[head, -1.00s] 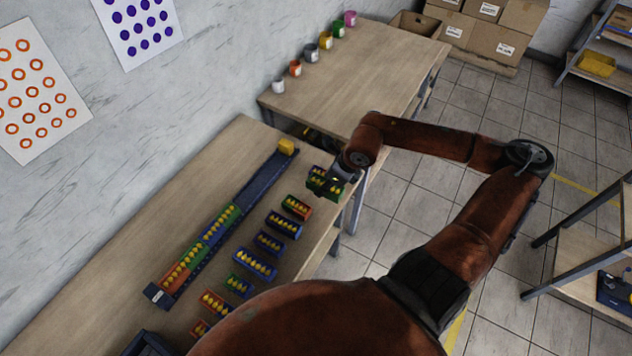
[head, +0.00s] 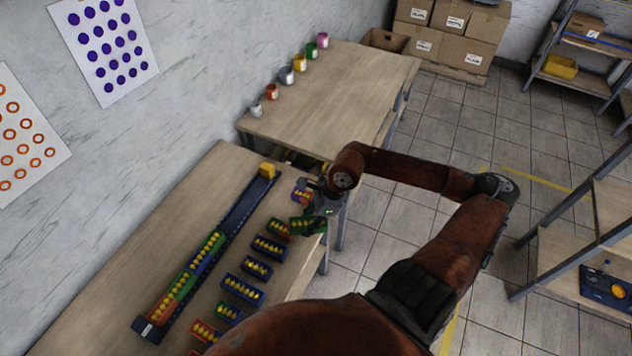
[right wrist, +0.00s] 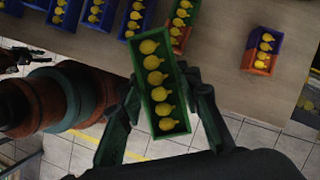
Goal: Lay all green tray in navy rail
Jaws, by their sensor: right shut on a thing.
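My right gripper (head: 322,210) is shut on a green tray (head: 308,227) holding a row of yellow pieces, above the table's right edge. In the right wrist view the green tray (right wrist: 159,92) sits between the two fingers. The navy rail (head: 240,208) runs diagonally along the table. Its near half holds an orange tray (head: 165,305), green trays (head: 208,246) and a blue stretch between; its far half is bare. A small green-and-blue tray (head: 229,312) lies loose beside the rail. My left gripper is not in view.
Loose trays stand in a row right of the rail: blue (head: 268,246), navy (head: 257,268), another blue (head: 242,289), and orange ones. A purple-and-orange tray (head: 301,195) lies beyond the gripper.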

